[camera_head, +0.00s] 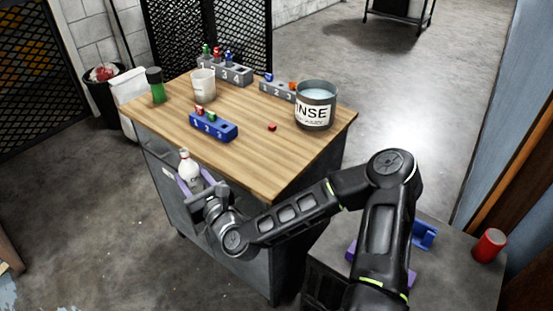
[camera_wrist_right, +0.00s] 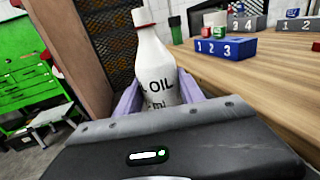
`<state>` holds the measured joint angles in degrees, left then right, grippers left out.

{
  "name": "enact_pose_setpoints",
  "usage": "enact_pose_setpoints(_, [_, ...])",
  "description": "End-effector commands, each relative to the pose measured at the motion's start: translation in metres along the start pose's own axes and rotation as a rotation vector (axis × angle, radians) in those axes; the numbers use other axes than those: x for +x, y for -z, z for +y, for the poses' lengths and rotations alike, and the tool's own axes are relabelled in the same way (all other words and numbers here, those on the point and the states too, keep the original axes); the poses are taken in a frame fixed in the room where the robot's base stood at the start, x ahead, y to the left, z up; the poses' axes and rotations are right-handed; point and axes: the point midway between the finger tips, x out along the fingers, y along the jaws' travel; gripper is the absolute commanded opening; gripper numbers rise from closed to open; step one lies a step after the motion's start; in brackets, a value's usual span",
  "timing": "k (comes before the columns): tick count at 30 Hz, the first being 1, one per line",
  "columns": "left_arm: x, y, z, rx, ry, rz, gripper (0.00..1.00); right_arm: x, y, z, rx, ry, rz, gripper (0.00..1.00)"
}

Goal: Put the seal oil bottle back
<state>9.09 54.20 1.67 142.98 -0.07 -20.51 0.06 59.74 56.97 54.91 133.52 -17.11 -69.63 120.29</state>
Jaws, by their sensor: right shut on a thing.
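The seal oil bottle (camera_head: 185,164), white with a red cap and dark "OIL" lettering, is held upright in the purple fingers of my right gripper (camera_head: 194,183). The gripper is shut on it in front of the wooden table's (camera_head: 262,160) near left edge, out over the floor. The bottle also shows in the right wrist view (camera_wrist_right: 155,65), between both fingers, its base hidden behind the gripper body. My left gripper is not in view.
On the table stand a blue numbered rack (camera_head: 214,127), grey numbered racks (camera_head: 225,72), a white cup (camera_head: 203,83), a green bottle (camera_head: 156,86), a RINSE pot (camera_head: 316,106) and a small red piece (camera_head: 272,127). A red can (camera_head: 489,245) stands on a grey surface at lower right.

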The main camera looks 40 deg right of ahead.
Motion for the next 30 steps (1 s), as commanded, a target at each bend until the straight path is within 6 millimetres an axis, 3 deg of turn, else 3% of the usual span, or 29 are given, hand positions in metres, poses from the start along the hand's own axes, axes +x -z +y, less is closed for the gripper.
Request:
enact_pose_setpoints(4, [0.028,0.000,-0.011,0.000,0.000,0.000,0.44,0.009,0.033,0.011,-0.011,-0.039,-0.006,0.00])
enact_pose_setpoints(7, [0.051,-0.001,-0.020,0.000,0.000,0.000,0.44,0.021,0.042,0.009,-0.015,-0.037,-0.013,0.00])
enact_pose_setpoints(11, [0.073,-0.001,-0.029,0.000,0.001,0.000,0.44,0.032,0.022,-0.003,-0.012,0.010,-0.018,0.00])
enact_pose_setpoints(17, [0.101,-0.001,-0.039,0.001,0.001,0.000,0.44,0.036,-0.031,-0.034,-0.001,0.121,-0.018,0.00])
enact_pose_setpoints(20, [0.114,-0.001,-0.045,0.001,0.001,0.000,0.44,0.030,-0.061,-0.062,0.004,0.192,-0.018,0.00])
enact_pose_setpoints(24, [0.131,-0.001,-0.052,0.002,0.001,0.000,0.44,0.009,-0.099,-0.123,0.010,0.318,-0.015,0.00])
enact_pose_setpoints(30, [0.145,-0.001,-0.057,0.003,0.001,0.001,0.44,-0.028,-0.126,-0.203,0.010,0.454,-0.006,0.00])
